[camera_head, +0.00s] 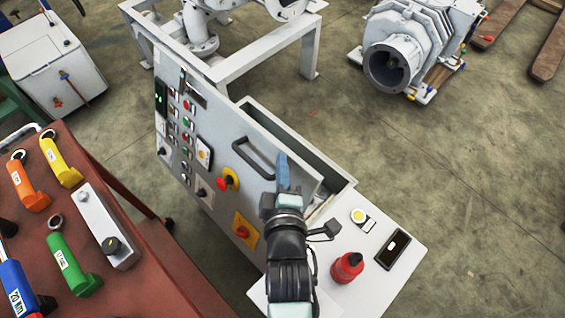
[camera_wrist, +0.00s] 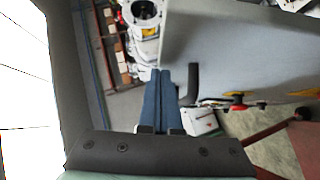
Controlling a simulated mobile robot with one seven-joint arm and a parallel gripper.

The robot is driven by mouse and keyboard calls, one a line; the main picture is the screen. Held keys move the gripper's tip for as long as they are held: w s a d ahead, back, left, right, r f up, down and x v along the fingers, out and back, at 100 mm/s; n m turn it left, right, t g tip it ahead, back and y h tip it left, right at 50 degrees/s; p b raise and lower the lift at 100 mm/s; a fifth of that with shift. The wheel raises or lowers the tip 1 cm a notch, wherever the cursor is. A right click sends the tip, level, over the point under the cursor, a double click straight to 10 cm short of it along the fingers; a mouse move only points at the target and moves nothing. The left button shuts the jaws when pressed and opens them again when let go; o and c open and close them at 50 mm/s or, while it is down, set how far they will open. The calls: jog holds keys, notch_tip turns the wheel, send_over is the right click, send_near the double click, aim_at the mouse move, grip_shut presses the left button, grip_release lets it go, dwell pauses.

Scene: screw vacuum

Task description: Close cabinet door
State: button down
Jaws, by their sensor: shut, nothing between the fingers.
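The cabinet door (camera_head: 215,133) is a grey panel with buttons, a red-and-yellow knob and a dark bar handle (camera_head: 255,157). It stands ajar from the open-topped grey cabinet (camera_head: 340,190), with a gap showing at the right. My gripper (camera_head: 284,172) is at the door's right part, just right of the handle; its blue fingers are together and empty. In the wrist view the gripper (camera_wrist: 165,75) points along the door (camera_wrist: 240,50), with the dark handle (camera_wrist: 192,83) right of the fingers. I cannot tell whether the fingers touch the door.
A red-brown table (camera_head: 150,270) with coloured padlock-like tools stands at the left. A white frame (camera_head: 250,60) with pipes stands behind the cabinet.

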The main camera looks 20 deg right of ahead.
aim_at(299, 166)
jog(key=shift+d+f, duration=0.1)
jog(key=shift+d, duration=0.05)
jog(key=shift+g, duration=0.3)
jog(key=d, duration=0.1)
jog(key=w+d+f, duration=0.1)
jog(key=d, duration=0.2)
jog(key=shift+w+f+b, duration=0.25)
jog(key=shift+f+b, duration=0.15)
jog(key=shift+w+d+f+m+y, duration=0.1)
jog(key=shift+w+d+m+y, duration=0.25)
jog(key=shift+d, duration=0.35)
jog(key=shift+a, duration=0.1)
